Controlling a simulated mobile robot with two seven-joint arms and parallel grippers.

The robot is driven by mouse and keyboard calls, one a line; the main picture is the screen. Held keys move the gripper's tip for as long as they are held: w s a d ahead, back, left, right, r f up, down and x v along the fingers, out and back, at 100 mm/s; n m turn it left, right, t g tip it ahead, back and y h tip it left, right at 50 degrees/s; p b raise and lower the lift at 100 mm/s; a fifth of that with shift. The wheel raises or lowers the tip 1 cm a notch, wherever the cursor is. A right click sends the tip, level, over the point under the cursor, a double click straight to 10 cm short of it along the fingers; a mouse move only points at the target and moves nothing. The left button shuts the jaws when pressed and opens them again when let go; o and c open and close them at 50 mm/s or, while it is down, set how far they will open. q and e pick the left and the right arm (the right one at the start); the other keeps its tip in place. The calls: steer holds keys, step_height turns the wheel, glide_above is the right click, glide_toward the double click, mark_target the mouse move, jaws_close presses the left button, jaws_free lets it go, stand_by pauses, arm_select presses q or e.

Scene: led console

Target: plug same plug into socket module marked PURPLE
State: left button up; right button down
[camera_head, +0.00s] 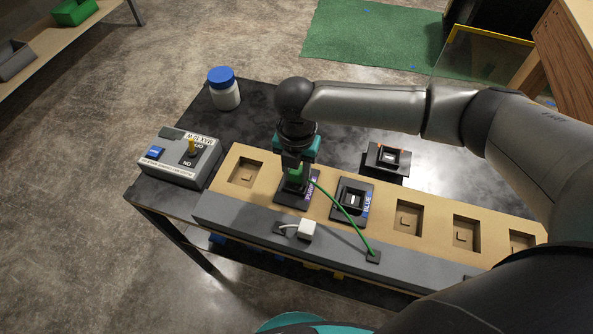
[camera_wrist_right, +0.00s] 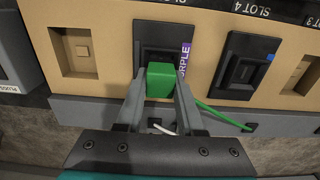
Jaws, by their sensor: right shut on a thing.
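My right gripper (camera_head: 293,168) is shut on the green plug (camera_head: 295,172), directly over the socket module marked PURPLE (camera_head: 290,197). In the right wrist view the green plug (camera_wrist_right: 160,80) sits between the fingers (camera_wrist_right: 160,92) and covers part of the PURPLE module (camera_wrist_right: 162,34). I cannot tell how deep the plug is in the socket. A green cable (camera_head: 345,212) runs from the plug to the console's grey front ledge. The BLUE socket module (camera_head: 351,201) is to the right, also in the right wrist view (camera_wrist_right: 245,65). My left gripper is not in view.
The tan console (camera_head: 385,213) has several empty slots. A white plug (camera_head: 307,229) lies on its front ledge. A grey switch box (camera_head: 180,158) stands at the left. A blue-capped jar (camera_head: 224,89) and another black module (camera_head: 387,158) stand behind the console.

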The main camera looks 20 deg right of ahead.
steer(key=shift+p, duration=0.8)
stand_by(0.6)
steer(key=shift+f, duration=0.5)
stand_by(1.1)
steer(key=shift+s+f, duration=0.35)
steer(key=shift+f, duration=0.3)
stand_by(0.4)
steer(key=c, duration=0.7)
jaws_free()
steer(key=shift+o, duration=0.5)
steer(key=shift+w+r+p, duration=0.2)
steer(key=shift+r+p, duration=0.4)
steer(key=shift+p, duration=0.3)
steer(key=shift+o, duration=0.8)
steer(key=shift+w+r, duration=0.1)
steer(key=shift+r, duration=0.15)
step_height(320, 180, up, 6)
steer(key=p, duration=0.6)
steer(key=shift+f, duration=0.15)
